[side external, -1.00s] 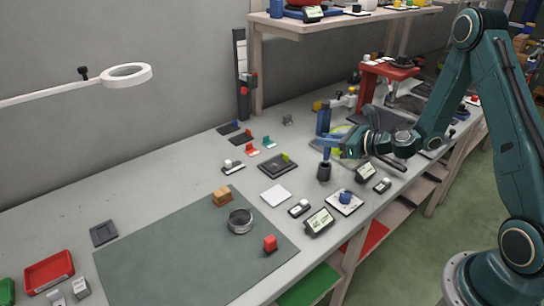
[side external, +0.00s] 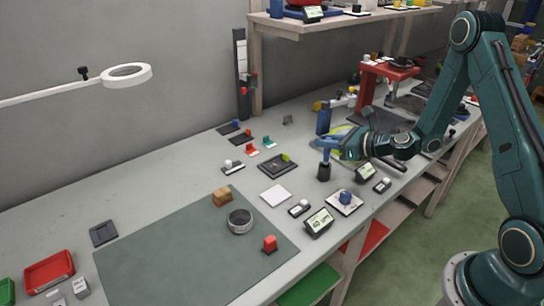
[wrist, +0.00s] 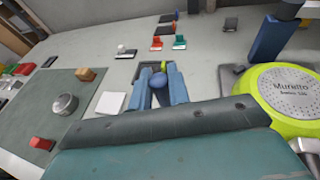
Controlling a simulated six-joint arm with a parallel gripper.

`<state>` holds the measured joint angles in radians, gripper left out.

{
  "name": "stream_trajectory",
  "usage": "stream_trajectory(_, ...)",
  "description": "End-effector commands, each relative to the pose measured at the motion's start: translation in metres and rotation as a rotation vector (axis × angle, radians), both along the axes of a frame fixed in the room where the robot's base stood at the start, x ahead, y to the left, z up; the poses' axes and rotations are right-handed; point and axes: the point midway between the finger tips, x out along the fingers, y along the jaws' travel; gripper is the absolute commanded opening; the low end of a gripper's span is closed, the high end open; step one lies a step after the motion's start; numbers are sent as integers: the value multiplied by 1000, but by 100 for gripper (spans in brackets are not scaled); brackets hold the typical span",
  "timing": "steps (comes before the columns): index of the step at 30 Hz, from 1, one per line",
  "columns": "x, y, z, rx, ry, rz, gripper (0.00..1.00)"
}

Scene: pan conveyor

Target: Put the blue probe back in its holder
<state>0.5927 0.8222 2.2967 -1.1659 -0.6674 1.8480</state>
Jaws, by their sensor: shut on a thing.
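My gripper (side external: 328,143) is on the right half of the bench, with its blue fingers directly above a small dark cup-shaped holder (side external: 324,173). In the wrist view the two blue fingers (wrist: 161,92) are closed around the blue probe (wrist: 158,80), whose rounded blue end shows between them. In the side view a short blue part of the probe (side external: 326,157) shows between the fingers and the holder's mouth. Whether its tip is inside the holder or just above it, I cannot tell. The holder is hidden in the wrist view.
A lime-green pan (wrist: 288,92) lies close on the right in the wrist view, beside a blue post (wrist: 272,40). Left of the holder, a white square (side external: 275,195) lies on the bench.

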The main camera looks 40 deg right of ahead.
Motion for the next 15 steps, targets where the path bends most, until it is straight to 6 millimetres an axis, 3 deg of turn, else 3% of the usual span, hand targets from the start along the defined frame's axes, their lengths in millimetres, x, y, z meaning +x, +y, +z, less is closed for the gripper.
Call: stream_trajectory(15, 0, 0, -9, 0, 0, 0, 0)
